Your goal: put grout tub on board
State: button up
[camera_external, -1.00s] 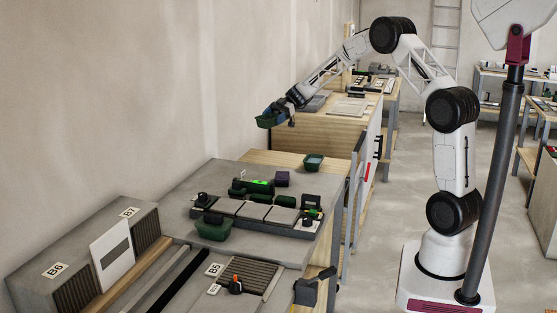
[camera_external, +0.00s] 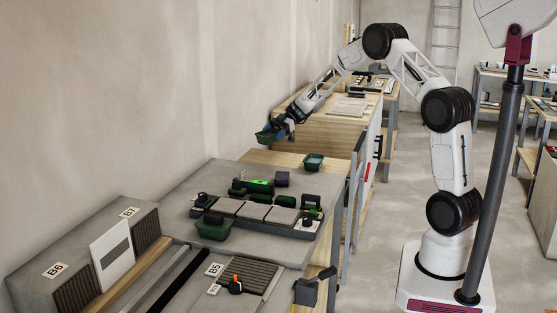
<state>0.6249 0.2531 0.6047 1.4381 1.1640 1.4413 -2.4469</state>
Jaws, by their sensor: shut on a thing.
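My gripper (camera_external: 285,127) is shut on a dark green tub (camera_external: 268,138), which I take to be the grout tub. It holds the tub in the air, well above and behind the grey board (camera_external: 235,172). The tub hangs roughly level, and the gripper's fingers are hard to make out at this size. A similar green tub (camera_external: 213,232) sits at the board's near left, in front of the row of tiles.
Grey tiles (camera_external: 254,211) lie in a row on the board. A level with a bright green vial (camera_external: 260,183), a dark purple block (camera_external: 282,179) and small black devices stand around them. A wall (camera_external: 120,80) runs along the left. The board's back left is bare.

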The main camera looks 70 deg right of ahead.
aim_at(273, 156)
jog(key=shift+f, duration=1.6)
jog(key=shift+f, duration=1.85)
jog(key=shift+f, duration=0.1)
jog(key=o, duration=1.2)
jog(key=shift+f, duration=0.1)
jog(key=shift+c, duration=0.2)
jog(key=shift+r, duration=0.2)
jog(key=v, duration=1.2)
